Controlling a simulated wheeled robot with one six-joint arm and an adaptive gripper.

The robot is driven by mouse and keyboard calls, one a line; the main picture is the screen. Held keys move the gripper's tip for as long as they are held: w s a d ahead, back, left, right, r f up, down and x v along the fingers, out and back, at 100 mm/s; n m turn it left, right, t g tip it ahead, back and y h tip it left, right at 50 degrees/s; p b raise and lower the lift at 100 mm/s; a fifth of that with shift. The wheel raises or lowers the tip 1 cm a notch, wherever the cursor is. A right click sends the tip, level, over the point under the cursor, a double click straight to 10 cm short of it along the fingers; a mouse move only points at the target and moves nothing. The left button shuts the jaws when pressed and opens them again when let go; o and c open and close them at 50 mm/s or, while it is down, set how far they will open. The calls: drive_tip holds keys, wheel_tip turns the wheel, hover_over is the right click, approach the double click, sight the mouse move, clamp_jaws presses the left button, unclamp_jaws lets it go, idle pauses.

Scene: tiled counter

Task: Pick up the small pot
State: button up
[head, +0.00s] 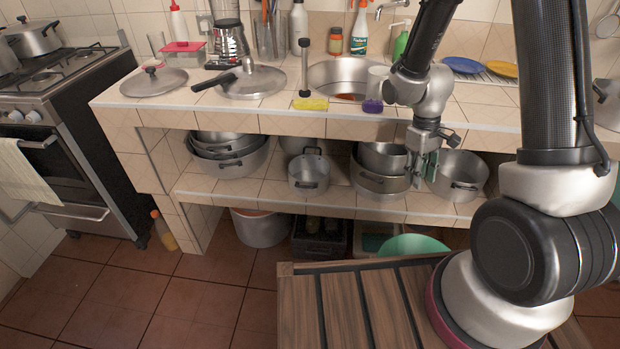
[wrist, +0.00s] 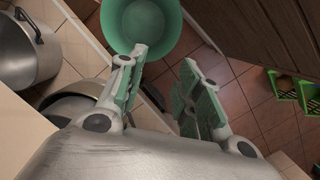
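Several metal pots stand on the shelf under the counter. A small pot with two handles (head: 309,175) stands near the shelf's middle. Another small pot (head: 382,156) sits in a wider pan (head: 380,184) to its right. I cannot tell which one the task means. My gripper (head: 431,165) is in front of the shelf, between the stacked pot and a right-hand pot (head: 462,178) with a side handle. In the wrist view my gripper (wrist: 164,57) is open, its green-padded fingers apart with nothing between them. A metal pot (wrist: 28,48) and part of another (wrist: 72,104) show left of the fingers.
Large nested pots (head: 232,160) fill the shelf's left part. The counter edge (head: 300,125) overhangs the shelf. A green basin (head: 413,245) stands on the floor below; it also shows in the wrist view (wrist: 143,22). A stove (head: 70,135) is at left.

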drive_tip(key=w+a+f+n+t+y, duration=0.1)
drive_tip(key=w+a+f+n, duration=0.1)
drive_tip(key=f, duration=0.7)
drive_tip(key=w+a+f+n+t, duration=0.1)
drive_tip(key=w+a+f+n, duration=0.2)
drive_tip(key=f, duration=0.7)
drive_tip(key=n+t+y, duration=1.1)
drive_tip(key=n+y, duration=0.1)
drive_tip(key=n, duration=0.3)
approach(306, 187)
drive_tip(key=w+a+f, duration=0.1)
drive_tip(key=w+a, duration=0.1)
drive_tip(key=shift+t, duration=0.3)
drive_tip(key=x, duration=0.7)
drive_tip(key=shift+w+a, duration=0.1)
clamp_jaws()
